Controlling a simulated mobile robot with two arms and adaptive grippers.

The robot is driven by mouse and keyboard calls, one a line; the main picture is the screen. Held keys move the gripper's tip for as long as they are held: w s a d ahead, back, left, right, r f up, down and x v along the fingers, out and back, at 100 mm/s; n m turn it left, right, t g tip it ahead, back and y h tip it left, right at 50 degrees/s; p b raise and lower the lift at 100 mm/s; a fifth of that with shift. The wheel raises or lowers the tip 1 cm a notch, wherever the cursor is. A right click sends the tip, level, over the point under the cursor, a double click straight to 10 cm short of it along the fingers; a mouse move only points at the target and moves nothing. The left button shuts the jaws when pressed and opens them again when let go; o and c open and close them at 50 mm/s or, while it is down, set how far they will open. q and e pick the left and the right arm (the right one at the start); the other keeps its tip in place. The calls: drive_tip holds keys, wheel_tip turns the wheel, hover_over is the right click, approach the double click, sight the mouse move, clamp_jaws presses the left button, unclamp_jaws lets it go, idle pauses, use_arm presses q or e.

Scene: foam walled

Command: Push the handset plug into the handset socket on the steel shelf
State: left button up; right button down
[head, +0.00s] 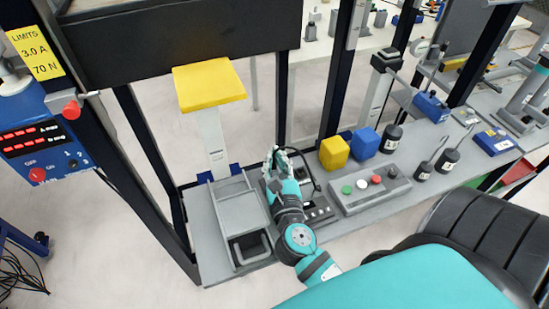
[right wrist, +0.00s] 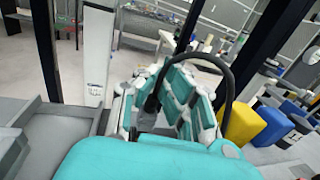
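My right gripper (head: 281,158) is raised above the steel shelf (head: 212,262), with its fingers pointing away from me. In the right wrist view its teal-and-grey fingers (right wrist: 163,105) close around a dark plug (right wrist: 152,103), mostly hidden between them. A black cable (right wrist: 222,58) arcs from the plug over the right finger; in the head view the cable (head: 309,164) curves down to the right. A dark box (head: 320,208) sits on the shelf beside my forearm, partly hidden by it. I cannot make out the socket clearly. My left gripper is out of view.
A grey panel with coloured buttons (head: 371,190), a yellow block (head: 334,152) and a blue block (head: 365,142) stand to the right. A grey frame (head: 228,207) and a yellow-topped post (head: 208,87) stand left. Dark uprights (head: 282,100) rise behind the gripper.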

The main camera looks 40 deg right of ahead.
drive_tip(key=shift+f+b, duration=0.55)
drive_tip(key=shift+f, duration=0.15)
drive_tip(key=c, duration=2)
unclamp_jaws()
drive_tip(key=o, duration=0.6)
drive_tip(key=v, duration=1.2)
